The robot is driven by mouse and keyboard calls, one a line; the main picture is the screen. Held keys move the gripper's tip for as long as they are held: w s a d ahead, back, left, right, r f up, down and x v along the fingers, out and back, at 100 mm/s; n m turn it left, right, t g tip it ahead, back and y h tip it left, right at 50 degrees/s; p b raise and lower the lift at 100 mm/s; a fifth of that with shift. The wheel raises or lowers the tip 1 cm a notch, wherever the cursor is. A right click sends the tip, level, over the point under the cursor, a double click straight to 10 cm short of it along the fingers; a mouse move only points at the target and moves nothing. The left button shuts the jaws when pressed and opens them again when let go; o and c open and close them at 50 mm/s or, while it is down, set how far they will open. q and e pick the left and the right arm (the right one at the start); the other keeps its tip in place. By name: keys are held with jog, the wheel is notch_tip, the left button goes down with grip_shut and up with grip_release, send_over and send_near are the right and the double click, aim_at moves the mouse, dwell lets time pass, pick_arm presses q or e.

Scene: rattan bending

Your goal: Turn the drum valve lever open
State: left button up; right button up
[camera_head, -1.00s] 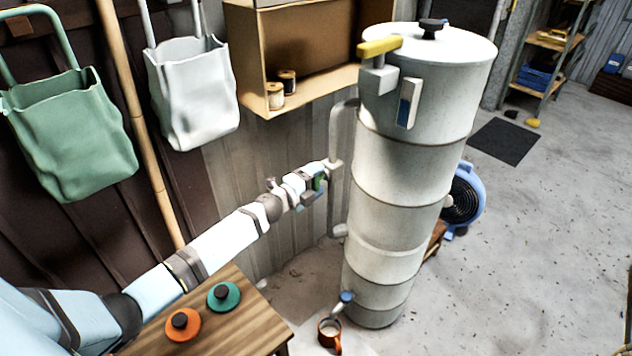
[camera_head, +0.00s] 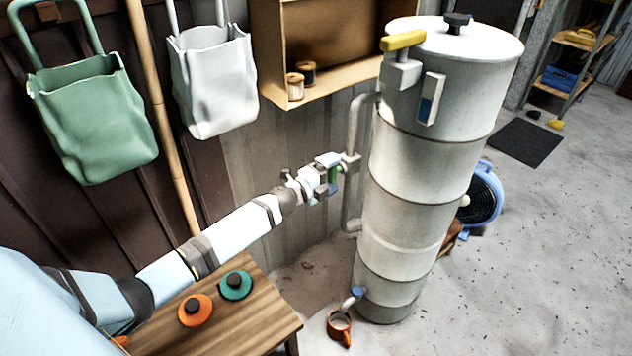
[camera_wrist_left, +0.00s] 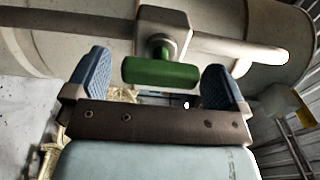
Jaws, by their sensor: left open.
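A tall pale drum (camera_head: 415,185) stands right of centre in the head view. A side pipe (camera_head: 355,130) runs down its left side with a valve body (camera_head: 351,163) on it. In the left wrist view a green lever handle (camera_wrist_left: 160,72) sticks out from the grey valve body (camera_wrist_left: 163,30). My left gripper (camera_head: 334,173) is beside this valve. In the wrist view its blue fingers (camera_wrist_left: 158,80) are open, one on each side of the green handle. I cannot tell whether either finger touches it. My right gripper is not in view.
A yellow handle (camera_head: 403,40) sits at the drum's top. A wooden table (camera_head: 250,320) with orange and teal discs is below my left arm. Open floor (camera_head: 560,240) lies to the right.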

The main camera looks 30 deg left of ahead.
pick_arm(q)
jog(key=v, duration=1.3)
jog(key=shift+s+a, duration=0.1)
jog(key=s+d+f+n+g+y, duration=0.1)
jog(key=s+d+f+n+g, duration=0.3)
jog(key=s+d+n, duration=0.8)
jog(key=s+d+f+n+g+y, duration=0.1)
jog(key=s+d+f+n+g, duration=0.1)
jog(key=s+d+f+n, duration=0.85)
jog(key=s+a+r+m+p, duration=0.1)
jog(key=r+p, duration=0.8)
jog(key=p, duration=0.1)
jog(key=s+a+r+m+p, duration=0.2)
jog(key=r+p, duration=0.8)
jog(key=shift+r+y, duration=0.3)
jog(key=shift+r, duration=0.05)
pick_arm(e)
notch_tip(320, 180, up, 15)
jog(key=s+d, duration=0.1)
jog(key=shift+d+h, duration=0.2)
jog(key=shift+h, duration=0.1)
pick_arm(q)
jog(key=shift+m, duration=0.25)
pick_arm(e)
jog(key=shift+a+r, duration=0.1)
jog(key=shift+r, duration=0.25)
